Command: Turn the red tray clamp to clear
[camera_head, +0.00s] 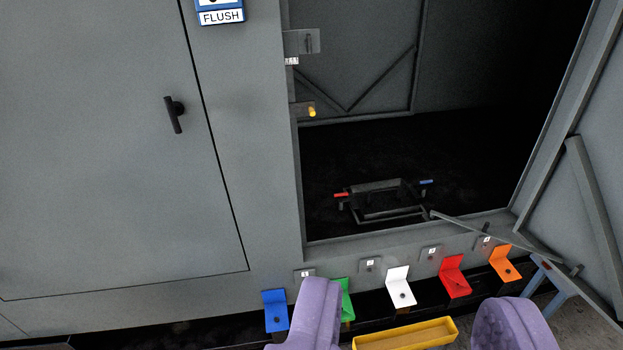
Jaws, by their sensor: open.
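The red tray clamp (341,195) is a small red bar at the left end of a dark tray frame (385,216) inside the open enclosure. A blue clamp (426,181) sits at the frame's right end. My gripper (413,318) shows as two purple fingers at the bottom edge, spread wide apart and empty. It is in front of and below the opening in the picture, apart from the red clamp. The left finger hides part of a green bracket (347,298).
Blue (275,310), white (400,289), red (454,276) and orange (505,264) brackets line the sill below the opening. A yellow tray (408,335) lies between my fingers in the picture. An open door (593,130) with a stay bar stands right. A yellow-tipped latch (311,112) is on the left jamb.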

